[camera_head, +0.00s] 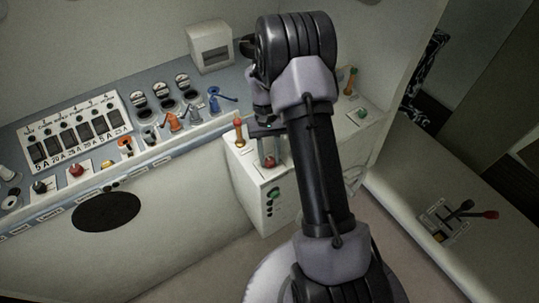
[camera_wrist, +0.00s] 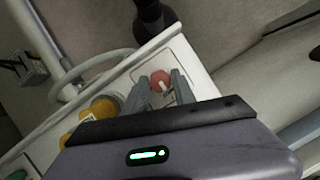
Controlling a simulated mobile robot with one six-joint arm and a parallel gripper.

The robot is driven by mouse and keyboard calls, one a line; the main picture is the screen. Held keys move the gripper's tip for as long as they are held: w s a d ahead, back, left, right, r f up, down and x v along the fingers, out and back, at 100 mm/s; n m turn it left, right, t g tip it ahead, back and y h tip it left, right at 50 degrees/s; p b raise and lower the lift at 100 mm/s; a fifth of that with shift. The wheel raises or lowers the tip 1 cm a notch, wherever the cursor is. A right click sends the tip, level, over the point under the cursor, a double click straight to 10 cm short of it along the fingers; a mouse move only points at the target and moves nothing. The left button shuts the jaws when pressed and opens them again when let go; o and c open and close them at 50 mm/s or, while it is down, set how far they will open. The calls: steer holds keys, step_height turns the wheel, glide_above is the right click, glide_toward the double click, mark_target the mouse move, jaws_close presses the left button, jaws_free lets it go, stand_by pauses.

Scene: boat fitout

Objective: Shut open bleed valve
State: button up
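A red round knob (camera_head: 270,161) with a pale pointer sits on top of a white box (camera_head: 245,170). In the wrist view the red knob (camera_wrist: 161,79) shows between my two fingertips. My gripper (camera_head: 271,152) points down at it and is open, with a finger on either side. The wrist view shows gaps between the fingers (camera_wrist: 159,88) and the knob; I cannot tell how high the tips are above the box. No label reads as a bleed valve, so I cannot tell for certain that this knob is the valve.
An orange-topped lever (camera_head: 239,131) stands on the box left of my gripper; orange rounded parts (camera_wrist: 100,107) show in the wrist view. Blue (camera_head: 219,100) and orange (camera_head: 174,122) valve handles line the counter. A pale hose or rail (camera_wrist: 125,65) runs beyond the box edge.

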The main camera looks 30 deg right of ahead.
steer(key=shift+o, duration=1.2)
steer(key=p+v, duration=0.2)
steer(key=v, duration=1.5)
steer(key=shift+r, duration=0.25)
